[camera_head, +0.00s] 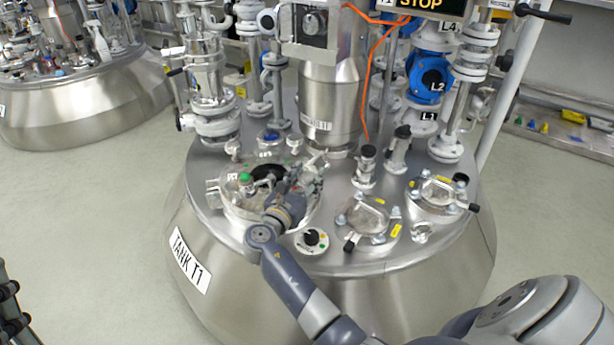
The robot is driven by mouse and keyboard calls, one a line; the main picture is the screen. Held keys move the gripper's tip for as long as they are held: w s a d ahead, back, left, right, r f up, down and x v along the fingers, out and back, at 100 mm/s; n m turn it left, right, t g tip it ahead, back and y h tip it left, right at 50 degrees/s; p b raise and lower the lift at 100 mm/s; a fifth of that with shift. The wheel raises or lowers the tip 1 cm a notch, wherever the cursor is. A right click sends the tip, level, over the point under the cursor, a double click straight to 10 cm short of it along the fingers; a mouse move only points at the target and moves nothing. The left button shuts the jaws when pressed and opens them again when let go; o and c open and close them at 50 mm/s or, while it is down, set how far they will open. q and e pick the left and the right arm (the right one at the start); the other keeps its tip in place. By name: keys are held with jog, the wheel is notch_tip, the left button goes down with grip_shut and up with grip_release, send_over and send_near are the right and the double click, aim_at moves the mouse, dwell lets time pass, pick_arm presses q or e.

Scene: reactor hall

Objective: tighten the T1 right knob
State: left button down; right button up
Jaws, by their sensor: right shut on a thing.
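Tank T1 (190,262) is a wide steel vessel with a label on its front. A round hatch with a glass window (262,172) sits at the left front of its lid. A green-topped knob (246,178) stands on the hatch's left side. My right gripper (312,170) reaches over the hatch's right edge and is shut where the right knob sits. The gripper hides that knob, so its position and tightness cannot be seen. My left gripper is not in view.
Clamped flanges (368,218) and (440,193) sit to the right. A steel column (330,100) and valve pipes rise behind. An orange cable (370,75) hangs there.

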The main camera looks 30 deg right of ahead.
aim_at(308, 176)
jog(key=shift+r+m+g+h, duration=0.15)
jog(key=shift+m+g+h, duration=0.55)
jog(key=shift+g, duration=0.4)
jog(key=o, duration=1.1)
jog(key=shift+d, duration=0.1)
notch_tip(308, 176, up, 10)
jog(key=shift+f, duration=0.1)
jog(key=shift+c, duration=0.3)
